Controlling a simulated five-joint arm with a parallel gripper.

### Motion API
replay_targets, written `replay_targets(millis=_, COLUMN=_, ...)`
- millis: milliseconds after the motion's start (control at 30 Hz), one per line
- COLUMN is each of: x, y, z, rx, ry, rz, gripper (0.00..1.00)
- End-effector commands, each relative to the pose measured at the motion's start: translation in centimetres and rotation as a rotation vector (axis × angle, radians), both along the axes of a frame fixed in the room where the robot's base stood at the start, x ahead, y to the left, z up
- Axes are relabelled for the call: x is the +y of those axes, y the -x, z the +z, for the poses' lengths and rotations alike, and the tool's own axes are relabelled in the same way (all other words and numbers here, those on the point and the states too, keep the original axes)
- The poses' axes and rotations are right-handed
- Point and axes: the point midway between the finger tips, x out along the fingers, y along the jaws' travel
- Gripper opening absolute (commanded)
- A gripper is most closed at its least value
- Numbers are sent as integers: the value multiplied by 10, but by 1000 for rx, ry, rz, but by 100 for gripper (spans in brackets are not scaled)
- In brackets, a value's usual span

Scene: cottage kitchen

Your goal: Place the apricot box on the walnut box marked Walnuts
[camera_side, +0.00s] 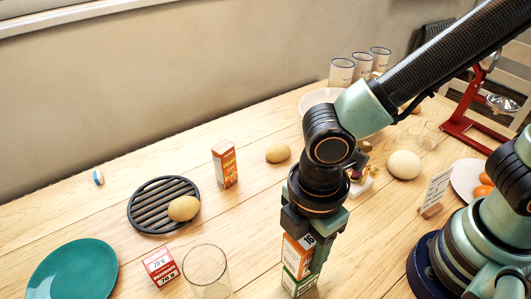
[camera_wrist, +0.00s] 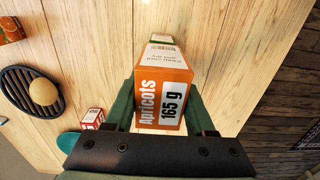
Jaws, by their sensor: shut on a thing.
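The apricot box (camera_wrist: 160,88) is orange and white, labelled "Apricots 165 g", and sits between the two fingers of my gripper (camera_wrist: 158,108). My gripper (camera_side: 312,240) is shut on it and points down in the side view, where the apricot box (camera_side: 297,254) shows below the jaws. A green and white box (camera_side: 298,284) shows directly under it, lined up with it; its lettering is too small to read, so I cannot confirm it is the walnut box. I cannot tell whether the two boxes touch. In the wrist view only a green edge (camera_wrist: 162,37) shows beyond the apricot box.
A red and white box (camera_side: 161,267) and a clear glass (camera_side: 206,270) stand to the left. A small sign (camera_side: 436,192) stands right.

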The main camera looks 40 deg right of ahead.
Motion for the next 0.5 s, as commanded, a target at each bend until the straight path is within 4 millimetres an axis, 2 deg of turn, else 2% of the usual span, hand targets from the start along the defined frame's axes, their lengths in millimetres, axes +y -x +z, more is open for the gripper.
replay_targets(millis=33, x=0, y=0, z=-8, rx=3, ry=4, rz=0, gripper=0)
replay_targets(millis=167, x=0, y=0, z=-21, rx=1, ry=2, rz=0, gripper=0)
replay_targets(millis=500, x=0, y=0, z=-23, rx=0, ry=0, rz=0, gripper=0)
